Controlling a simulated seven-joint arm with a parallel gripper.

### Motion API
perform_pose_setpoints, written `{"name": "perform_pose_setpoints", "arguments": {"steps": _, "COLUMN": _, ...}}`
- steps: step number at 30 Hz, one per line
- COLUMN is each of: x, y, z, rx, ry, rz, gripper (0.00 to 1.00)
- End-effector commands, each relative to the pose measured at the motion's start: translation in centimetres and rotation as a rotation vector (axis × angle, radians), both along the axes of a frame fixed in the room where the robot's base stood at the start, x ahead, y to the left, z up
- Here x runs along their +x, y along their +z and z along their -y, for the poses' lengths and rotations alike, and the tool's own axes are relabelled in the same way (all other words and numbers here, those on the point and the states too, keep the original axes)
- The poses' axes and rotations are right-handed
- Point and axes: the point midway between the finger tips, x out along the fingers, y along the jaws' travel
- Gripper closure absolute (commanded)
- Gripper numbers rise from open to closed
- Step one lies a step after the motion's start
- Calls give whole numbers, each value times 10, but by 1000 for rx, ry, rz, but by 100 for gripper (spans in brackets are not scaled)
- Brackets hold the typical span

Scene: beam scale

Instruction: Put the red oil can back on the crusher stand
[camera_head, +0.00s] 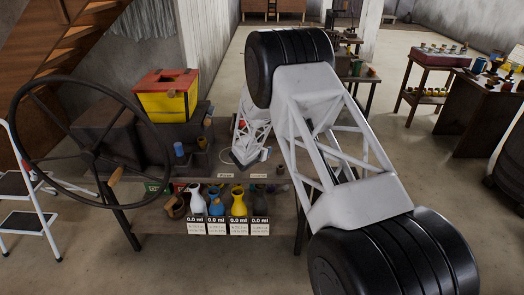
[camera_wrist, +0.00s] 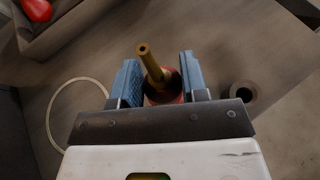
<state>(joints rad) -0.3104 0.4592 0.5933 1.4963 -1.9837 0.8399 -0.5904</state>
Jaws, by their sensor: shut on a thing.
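My gripper (camera_wrist: 160,82) has blue finger pads and is shut on the red oil can (camera_wrist: 163,97), seen from above with its brass spout (camera_wrist: 150,62) pointing up toward the camera. The can's lower part is hidden by the fingers and the dark gripper plate. In the head view my arm reaches over the bench and hides the can. The crusher, with a red and yellow hopper (camera_head: 166,98), stands on the left of the bench behind a large dark handwheel (camera_head: 88,154). I cannot tell which part is its stand.
A pale ring (camera_wrist: 52,118) lies on the bench left of the gripper. A small dark round pot (camera_wrist: 243,91) stands close on the right. A red rounded object (camera_wrist: 37,10) sits in a tray at upper left. Several coloured vases (camera_head: 238,201) stand on the lower shelf.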

Motion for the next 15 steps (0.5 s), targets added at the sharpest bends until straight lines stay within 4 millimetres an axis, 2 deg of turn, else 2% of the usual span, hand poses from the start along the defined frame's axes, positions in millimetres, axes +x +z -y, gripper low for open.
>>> {"name": "perform_pose_setpoints", "arguments": {"steps": 9, "x": 40, "y": -4, "z": -7, "rx": 0, "ry": -1, "rz": 0, "gripper": 84}}
{"name": "perform_pose_setpoints", "arguments": {"steps": 15, "x": 52, "y": -4, "z": -10, "rx": 0, "ry": 0, "rz": 1, "gripper": 84}}
